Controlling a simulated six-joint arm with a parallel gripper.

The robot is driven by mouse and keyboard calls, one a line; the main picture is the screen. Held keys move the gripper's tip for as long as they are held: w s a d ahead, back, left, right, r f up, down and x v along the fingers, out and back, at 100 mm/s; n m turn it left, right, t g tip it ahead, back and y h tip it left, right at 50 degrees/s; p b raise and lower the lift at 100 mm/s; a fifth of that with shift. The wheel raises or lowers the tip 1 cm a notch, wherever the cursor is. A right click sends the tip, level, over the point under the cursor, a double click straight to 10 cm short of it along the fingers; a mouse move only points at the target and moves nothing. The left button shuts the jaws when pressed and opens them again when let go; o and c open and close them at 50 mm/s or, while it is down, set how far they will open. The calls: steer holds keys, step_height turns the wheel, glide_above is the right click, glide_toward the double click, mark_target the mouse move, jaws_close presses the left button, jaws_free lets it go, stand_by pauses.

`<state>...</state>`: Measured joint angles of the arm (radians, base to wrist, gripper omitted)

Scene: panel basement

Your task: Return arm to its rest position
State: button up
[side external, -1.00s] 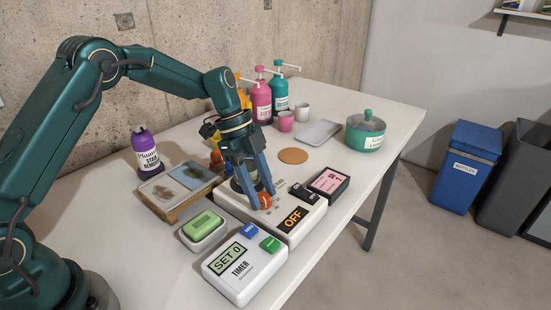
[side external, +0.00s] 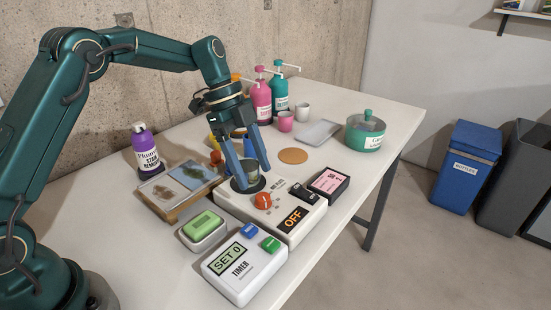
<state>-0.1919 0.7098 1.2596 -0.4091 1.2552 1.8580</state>
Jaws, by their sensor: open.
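My gripper (side external: 247,163) is open, its blue fingers pointing down over the back left part of a white device. The white device (side external: 284,218) has a red-orange knob (side external: 263,201) and a display reading OFF (side external: 293,219). A small glass beaker (side external: 250,176) stands on the device's round dark plate, behind the knob. The fingers overlap the beaker in this view; I cannot tell whether they touch it. My arm reaches in from the left, bent high over the table.
Near the device are a timer (side external: 240,275), a green sponge in a dish (side external: 203,225), a tray with glass slides (side external: 165,206), a purple bottle (side external: 144,146) and a pink-labelled box (side external: 329,183). Pump bottles (side external: 262,101) and a green pot (side external: 365,135) stand farther back. The table's right edge is clear.

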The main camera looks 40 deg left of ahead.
steer(key=s+d+r+n+t+y, duration=0.25)
steer(key=s+r, duration=0.55)
steer(key=r, duration=0.4)
steer(key=s+a+f+n+t+y, duration=0.1)
steer(key=s+f+n, duration=0.2)
steer(key=s+n, duration=0.3)
steer(key=s+a+f+n+t+y, duration=0.1)
steer(key=s+a+f+n+t, duration=0.1)
steer(key=s+n, duration=0.4)
steer(key=n, duration=0.3)
steer(key=shift+s+a+f, duration=0.25)
steer(key=shift+s+f, duration=0.05)
steer(key=shift+f, duration=0.1)
